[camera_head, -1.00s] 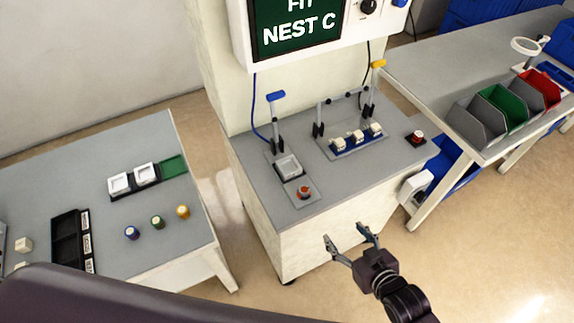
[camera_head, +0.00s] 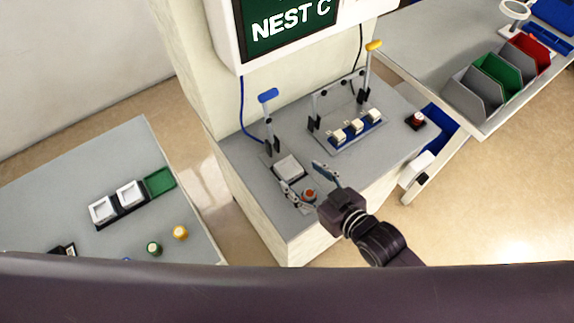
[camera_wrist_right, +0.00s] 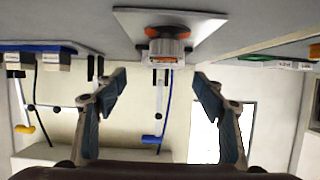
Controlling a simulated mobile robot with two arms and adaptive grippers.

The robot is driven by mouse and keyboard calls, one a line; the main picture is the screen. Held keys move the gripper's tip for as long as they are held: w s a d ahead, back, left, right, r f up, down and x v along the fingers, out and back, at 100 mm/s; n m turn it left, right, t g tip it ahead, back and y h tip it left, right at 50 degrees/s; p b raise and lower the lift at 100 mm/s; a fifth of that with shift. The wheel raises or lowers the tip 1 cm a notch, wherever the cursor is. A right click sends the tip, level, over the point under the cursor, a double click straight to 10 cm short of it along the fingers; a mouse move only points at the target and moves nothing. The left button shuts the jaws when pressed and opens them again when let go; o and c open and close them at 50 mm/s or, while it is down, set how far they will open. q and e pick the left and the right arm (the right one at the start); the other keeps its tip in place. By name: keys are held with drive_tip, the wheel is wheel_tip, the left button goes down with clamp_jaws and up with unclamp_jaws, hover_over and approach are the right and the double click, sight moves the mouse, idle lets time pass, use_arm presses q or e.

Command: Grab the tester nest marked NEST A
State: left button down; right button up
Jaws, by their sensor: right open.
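A pale square nest (camera_head: 288,167) sits in the left station of the grey bench, under a blue-handled clamp (camera_head: 268,97). It seems to show as a pale block (camera_wrist_right: 166,50) in the right wrist view. Two more pale nests (camera_head: 102,209) (camera_head: 129,193) lie in a rack on the left table. No nest marking is legible, so I cannot tell which is NEST A. My right gripper (camera_head: 305,180) is open and empty at the front of that station, near a red button (camera_head: 309,194). Its spread fingers (camera_wrist_right: 158,90) also show in the right wrist view. My left gripper is out of view.
A screen (camera_head: 288,22) reads "NEST C". A blue fixture (camera_head: 352,143) with several white blocks and a yellow-handled clamp (camera_head: 373,46) stands to the right. A second red button (camera_head: 416,119) is near the bench's right edge. The left table has a green slot (camera_head: 160,181).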

sight(285, 163)
drive_tip(key=shift+p+x, duration=0.3)
drive_tip(key=shift+x, duration=2.05)
drive_tip(key=shift+w+a+f, duration=0.1)
drive_tip(key=shift+a, duration=0.15)
drive_tip(key=c, duration=1.3)
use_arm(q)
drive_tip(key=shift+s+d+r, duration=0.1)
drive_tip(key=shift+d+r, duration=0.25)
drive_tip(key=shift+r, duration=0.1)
use_arm(e)
drive_tip(key=shift+c, duration=0.2)
